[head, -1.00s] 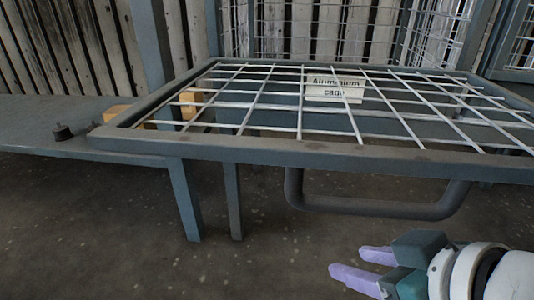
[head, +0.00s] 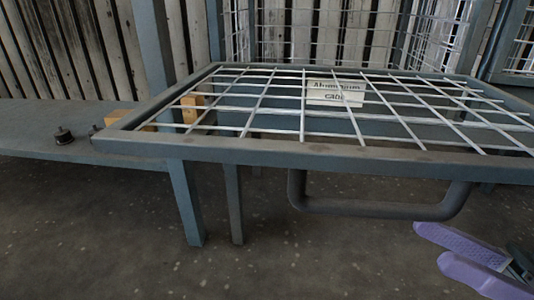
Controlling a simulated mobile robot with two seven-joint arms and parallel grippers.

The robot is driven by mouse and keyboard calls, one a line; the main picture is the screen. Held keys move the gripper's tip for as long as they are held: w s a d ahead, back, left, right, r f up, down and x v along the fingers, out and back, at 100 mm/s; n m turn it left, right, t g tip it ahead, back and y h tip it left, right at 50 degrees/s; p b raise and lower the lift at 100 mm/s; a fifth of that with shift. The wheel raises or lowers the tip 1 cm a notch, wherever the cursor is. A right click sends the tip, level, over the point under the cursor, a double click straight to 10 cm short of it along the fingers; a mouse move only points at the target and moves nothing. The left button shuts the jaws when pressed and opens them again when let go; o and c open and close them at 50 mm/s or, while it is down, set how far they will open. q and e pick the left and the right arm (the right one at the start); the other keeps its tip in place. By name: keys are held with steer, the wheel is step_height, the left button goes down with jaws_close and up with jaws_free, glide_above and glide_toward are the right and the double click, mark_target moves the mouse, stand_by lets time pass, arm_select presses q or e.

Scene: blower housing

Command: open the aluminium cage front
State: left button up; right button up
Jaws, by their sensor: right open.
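The aluminium cage front (head: 285,150) is a grey framed panel with a wire grid, lying roughly level and swung out towards me. Its white label (head: 335,92) reads "Aluminium cage". A dark bar handle (head: 375,210) hangs below the panel's near edge. My right gripper (head: 440,245) is at the lower right, open and empty, with its purple fingers pointing left. It is below and to the right of the handle and apart from it. My left gripper is not in view.
Yellowish wooden blocks (head: 192,108) show through the grid. Wire cage walls (head: 330,35) rise behind. The concrete floor (head: 100,230) in front is clear.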

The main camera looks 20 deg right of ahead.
mark_target(387, 219)
steer(key=x, duration=0.9)
steer(key=shift+w+a+r, duration=0.15)
steer(key=shift+a+r, duration=0.05)
steer(key=shift+a, duration=0.15)
steer(key=shift+c, duration=0.2)
jaws_close()
stand_by(0.7)
steer(key=shift+r, duration=0.1)
